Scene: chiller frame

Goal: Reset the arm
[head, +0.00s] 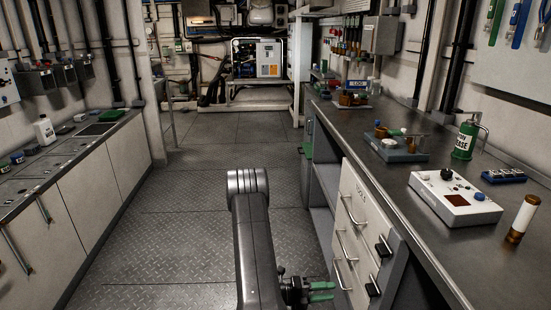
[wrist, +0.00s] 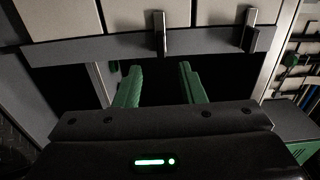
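My gripper (head: 321,291) is low in the head view, at the end of my dark arm. It points right, toward the white drawer front (head: 358,225) of the right-hand bench, below the worktop. In the wrist view its two green fingers (wrist: 160,88) stand apart with a dark gap between them and nothing in it. The wrist view shows dark handles (wrist: 161,35) on light panels above the fingers. I cannot tell the exact distance from the fingertips to the bench.
The right worktop (head: 400,195) carries a white control box (head: 455,198), a green grease can (head: 466,139) and a white-and-brown cylinder (head: 523,218). Low cabinets (head: 95,180) line the left. The diamond-plate floor (head: 180,235) between is clear, back to the framed chiller unit (head: 258,65).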

